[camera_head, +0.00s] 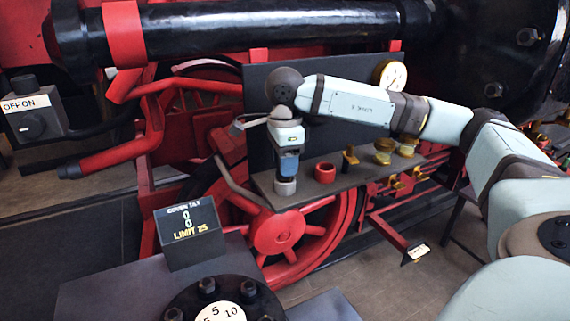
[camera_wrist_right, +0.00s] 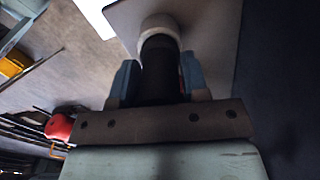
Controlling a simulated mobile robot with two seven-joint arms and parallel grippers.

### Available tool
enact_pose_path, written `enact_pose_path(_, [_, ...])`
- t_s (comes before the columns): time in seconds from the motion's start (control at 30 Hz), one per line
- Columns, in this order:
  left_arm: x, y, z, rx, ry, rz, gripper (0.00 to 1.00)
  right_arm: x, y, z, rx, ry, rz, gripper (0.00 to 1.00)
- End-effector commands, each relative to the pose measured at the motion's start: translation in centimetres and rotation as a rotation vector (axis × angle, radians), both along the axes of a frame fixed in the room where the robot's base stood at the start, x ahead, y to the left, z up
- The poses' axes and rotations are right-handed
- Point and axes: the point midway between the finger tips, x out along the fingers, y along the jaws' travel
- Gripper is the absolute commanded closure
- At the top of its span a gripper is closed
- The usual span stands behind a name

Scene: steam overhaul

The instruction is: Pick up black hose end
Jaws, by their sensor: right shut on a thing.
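My right gripper (camera_head: 287,165) points down over the left part of the dark grey shelf (camera_head: 290,202). Its blue-grey fingers are shut on a black cylinder, the black hose end (camera_wrist_right: 160,70), which shows between them in the right wrist view. A pale ring-shaped collar (camera_head: 285,187) sits at the shelf just below the fingertips. In the right wrist view the black piece's far end meets this collar (camera_wrist_right: 159,27). I cannot tell whether it is inside or just above it. The rest of the hose is hidden. My left gripper is not in view.
A red collar (camera_head: 325,172) and brass fittings (camera_head: 384,152) stand to the right on the shelf. A dark panel and a gauge (camera_head: 390,75) rise behind. A red wheel (camera_head: 277,233) is below, an OFF/ON switch box (camera_head: 35,112) at left, a display box (camera_head: 189,233) in front.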

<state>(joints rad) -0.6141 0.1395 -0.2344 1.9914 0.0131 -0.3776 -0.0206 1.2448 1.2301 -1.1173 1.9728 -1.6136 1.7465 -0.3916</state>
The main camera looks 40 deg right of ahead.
Motion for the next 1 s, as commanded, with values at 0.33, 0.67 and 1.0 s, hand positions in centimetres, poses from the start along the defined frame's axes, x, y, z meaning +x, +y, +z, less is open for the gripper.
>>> enact_pose_path(0.33, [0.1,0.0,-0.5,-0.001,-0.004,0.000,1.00,0.1,0.1,5.6,0.002,-0.007,0.001,0.92])
enact_pose_path(0.67, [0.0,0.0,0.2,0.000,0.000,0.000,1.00,0.0,0.0,13.9,0.000,-0.005,0.000,0.92])
enact_pose_path(1.0, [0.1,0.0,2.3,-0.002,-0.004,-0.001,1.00,0.0,0.0,18.7,0.000,-0.004,0.000,0.92])
